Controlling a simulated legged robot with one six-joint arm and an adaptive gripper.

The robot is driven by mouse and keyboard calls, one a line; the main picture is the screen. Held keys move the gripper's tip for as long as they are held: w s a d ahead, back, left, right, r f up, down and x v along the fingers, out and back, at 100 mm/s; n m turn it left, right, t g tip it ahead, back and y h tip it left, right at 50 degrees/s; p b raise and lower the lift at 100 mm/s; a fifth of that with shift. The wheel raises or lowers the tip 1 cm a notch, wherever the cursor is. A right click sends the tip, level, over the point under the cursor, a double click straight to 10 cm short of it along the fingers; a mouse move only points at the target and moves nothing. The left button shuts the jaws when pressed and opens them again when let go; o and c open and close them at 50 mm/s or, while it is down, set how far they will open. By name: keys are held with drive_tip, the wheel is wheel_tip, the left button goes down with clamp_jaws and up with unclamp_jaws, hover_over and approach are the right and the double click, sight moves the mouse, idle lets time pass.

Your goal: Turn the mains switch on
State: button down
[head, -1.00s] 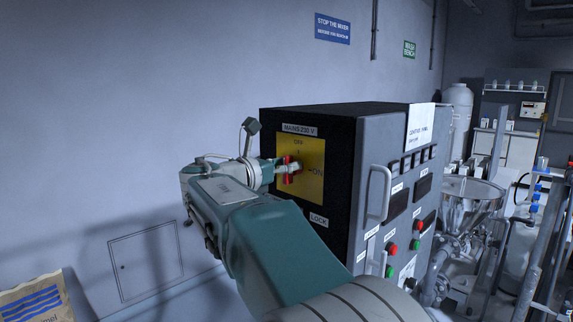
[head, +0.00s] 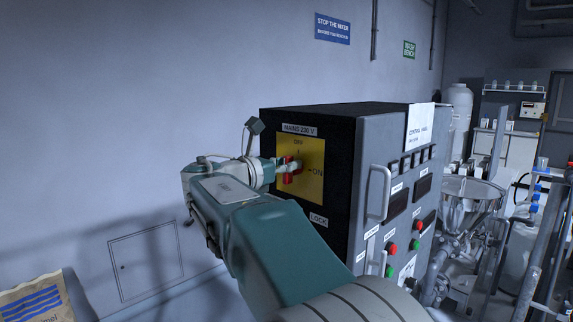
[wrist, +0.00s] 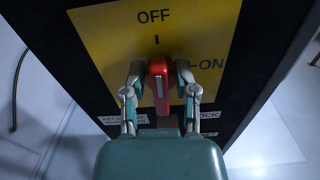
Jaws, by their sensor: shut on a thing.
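The mains switch has a red handle (head: 291,178) on a yellow plate (head: 313,172) marked OFF at the top and ON at the right. It sits on the side of a dark cabinet (head: 345,135) under a "MAINS 230 V" label. In the wrist view the red handle (wrist: 158,82) stands about upright, below the OFF mark and left of ON. My gripper (wrist: 161,86) has one finger on each side of the handle and is shut on it. In the head view my gripper (head: 287,168) reaches the plate from the left and partly hides the handle.
The cabinet front has a grey bar handle (head: 378,193), red and green buttons (head: 391,247) and a paper sheet (head: 420,118). A steel hopper (head: 470,192) stands behind it at the right. A paper sack (head: 35,300) is at the lower left.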

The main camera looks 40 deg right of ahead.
drive_tip(key=shift+f+m, duration=0.1)
drive_tip(key=shift+m, duration=0.2)
drive_tip(key=m, duration=0.3)
drive_tip(key=shift+s+f, duration=0.1)
drive_tip(key=shift+s, duration=0.1)
drive_tip(key=m, duration=0.6)
drive_tip(key=f+m, duration=0.1)
drive_tip(key=m, duration=0.2)
drive_tip(key=shift+s, duration=0.4)
drive_tip(key=shift+s+f+m, duration=0.1)
drive_tip(key=shift+f+m, duration=0.05)
drive_tip(key=shift+m, duration=1)
drive_tip(key=shift+s+f+m, duration=0.1)
drive_tip(key=shift+f+m, duration=0.05)
drive_tip(key=shift+m, duration=1)
drive_tip(key=shift+w, duration=0.1)
